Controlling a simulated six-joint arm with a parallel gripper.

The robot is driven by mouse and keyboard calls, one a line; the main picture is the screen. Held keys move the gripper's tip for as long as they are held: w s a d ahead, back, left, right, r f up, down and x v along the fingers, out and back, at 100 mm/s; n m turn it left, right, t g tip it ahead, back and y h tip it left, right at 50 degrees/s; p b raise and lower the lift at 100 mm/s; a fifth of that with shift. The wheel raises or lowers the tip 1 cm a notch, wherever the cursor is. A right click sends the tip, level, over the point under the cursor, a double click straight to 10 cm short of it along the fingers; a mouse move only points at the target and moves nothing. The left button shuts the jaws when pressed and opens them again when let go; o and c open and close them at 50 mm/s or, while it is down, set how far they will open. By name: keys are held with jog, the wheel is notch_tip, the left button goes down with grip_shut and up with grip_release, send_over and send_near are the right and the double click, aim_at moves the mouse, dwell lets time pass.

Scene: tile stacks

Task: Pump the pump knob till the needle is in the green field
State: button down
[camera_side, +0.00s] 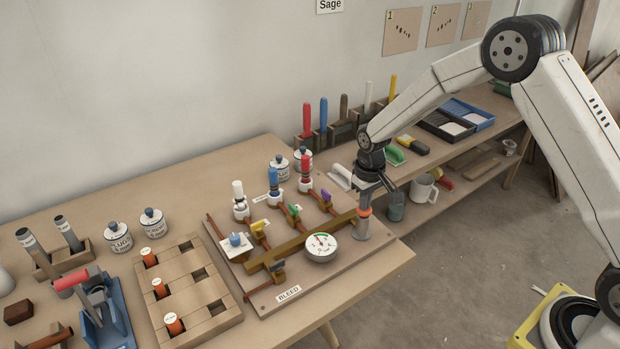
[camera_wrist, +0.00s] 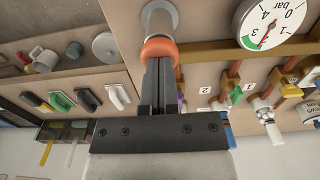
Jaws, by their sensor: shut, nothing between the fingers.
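The orange pump knob (camera_side: 365,212) sits on top of a grey pump cylinder (camera_side: 362,231) at the right end of the board. My gripper (camera_side: 366,203) is shut and empty, with its fingertips right at the top of the knob. In the wrist view the fingertips (camera_wrist: 158,63) meet or nearly meet the knob (camera_wrist: 160,49); I cannot tell if they touch. The round white gauge (camera_side: 321,246) lies left of the pump.
The board (camera_side: 383,258) also carries brass pipes, coloured valve handles and a BLEED label (camera_side: 289,293). A wooden block rack (camera_side: 191,327) lies further left.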

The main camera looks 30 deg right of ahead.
jog(key=shift+s+f, duration=0.1)
jog(key=shift+f, duration=0.1)
notch_tip(320, 180, up, 14)
jog(key=shift+r, duration=0.2)
dwell(0.7)
dwell(0.7)
jog(key=s+f+t, duration=0.1)
jog(key=s+f, duration=0.1)
jog(key=s, duration=0.8)
jog(key=s+a+f+t, duration=0.1)
jog(key=s+f, duration=0.1)
jog(key=s, duration=0.8)
jog(key=shift+a+t, duration=0.25)
jog(key=shift+t, duration=0.05)
